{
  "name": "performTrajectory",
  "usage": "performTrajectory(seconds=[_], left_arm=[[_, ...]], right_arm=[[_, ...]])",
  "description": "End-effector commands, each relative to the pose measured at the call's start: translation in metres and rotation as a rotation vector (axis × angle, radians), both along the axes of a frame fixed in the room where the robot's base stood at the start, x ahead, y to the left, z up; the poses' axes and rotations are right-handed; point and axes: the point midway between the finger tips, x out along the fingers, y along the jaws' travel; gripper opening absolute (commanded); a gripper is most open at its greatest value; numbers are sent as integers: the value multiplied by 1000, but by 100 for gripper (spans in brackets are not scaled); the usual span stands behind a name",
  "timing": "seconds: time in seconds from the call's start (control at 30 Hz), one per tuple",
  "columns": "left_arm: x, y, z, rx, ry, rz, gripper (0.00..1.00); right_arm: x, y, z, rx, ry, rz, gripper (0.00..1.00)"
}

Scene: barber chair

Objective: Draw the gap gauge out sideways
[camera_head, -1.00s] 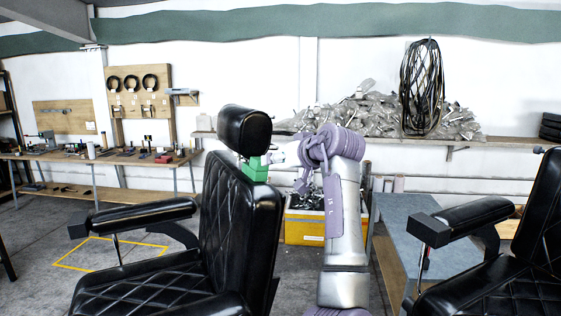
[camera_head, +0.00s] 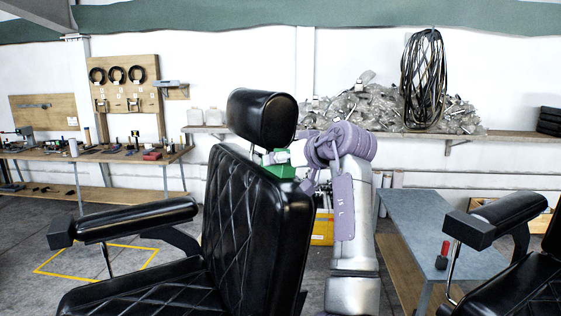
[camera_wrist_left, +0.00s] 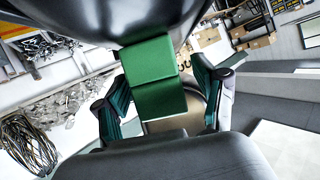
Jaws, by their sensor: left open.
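The green gap gauge (camera_head: 280,166) sits between the black headrest (camera_head: 262,119) and the top of the chair back (camera_head: 250,225). In the left wrist view it shows as a stepped green block (camera_wrist_left: 160,92) in the gap between the two black cushions. My left gripper (camera_wrist_left: 160,104) is open, with one teal-padded finger on each side of the gauge. Gaps show between the pads and the block. In the head view my left arm reaches up right of the chair back, and the gripper is largely hidden there. My right gripper is not in view.
A second black chair (camera_head: 515,270) stands at the right, beside a grey-topped table (camera_head: 425,225). A yellow bin (camera_head: 322,228) stands behind my arm. A workbench (camera_head: 95,153) with tools is at the back left. Floor shows between bench and chair.

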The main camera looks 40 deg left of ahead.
Motion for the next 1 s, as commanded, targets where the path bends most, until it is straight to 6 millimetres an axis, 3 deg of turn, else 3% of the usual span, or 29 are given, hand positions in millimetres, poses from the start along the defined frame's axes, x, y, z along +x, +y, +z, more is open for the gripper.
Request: performTrajectory(seconds=[0.27, 0.63, 0.67, 0.9, 1.0], left_arm=[[0, -1, 0, 0, 0, 0, 68], [0, 0, 0, -1, 0, 0, 6], [0, 0, 0, -1, 0, 0, 38], [0, 0, 0, -1, 0, 0, 0], [0, 0, 0, 0, 0, 0, 0]], right_arm=[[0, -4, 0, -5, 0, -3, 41], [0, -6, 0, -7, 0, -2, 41], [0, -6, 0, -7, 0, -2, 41], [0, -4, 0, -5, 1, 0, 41], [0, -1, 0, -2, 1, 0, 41]])
